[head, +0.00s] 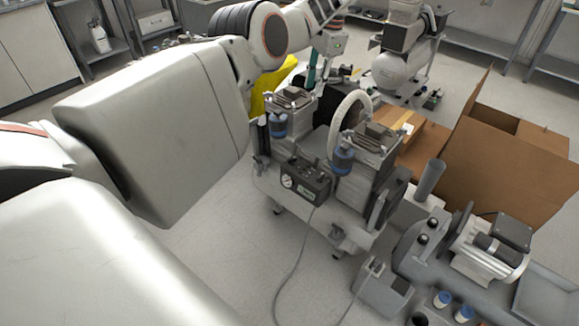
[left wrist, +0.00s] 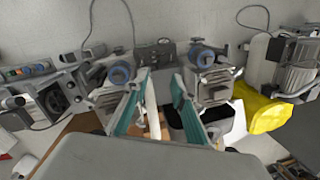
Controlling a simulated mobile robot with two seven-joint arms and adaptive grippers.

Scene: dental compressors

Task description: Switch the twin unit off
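The twin unit (head: 345,215) stands in the middle of the head view, with two finned pump heads and blue-banded filters. Its dark control box (head: 306,182), with a round gauge, is on the near side; the switch position is too small to read. In the left wrist view the control box (left wrist: 155,53) shows beyond the fingertips, between the two blue filters. My left gripper (head: 312,72) is behind the unit in the head view, partly hidden by the left pump head. In the left wrist view its teal fingers (left wrist: 162,80) are apart and empty. My right gripper is not in view.
An open cardboard box (head: 510,160) stands at the right. Another machine (head: 480,250) is at the lower right, and a compressor with a white tank (head: 396,75) stands behind. A yellow object (head: 268,90) lies behind the unit. A cable crosses the floor in front.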

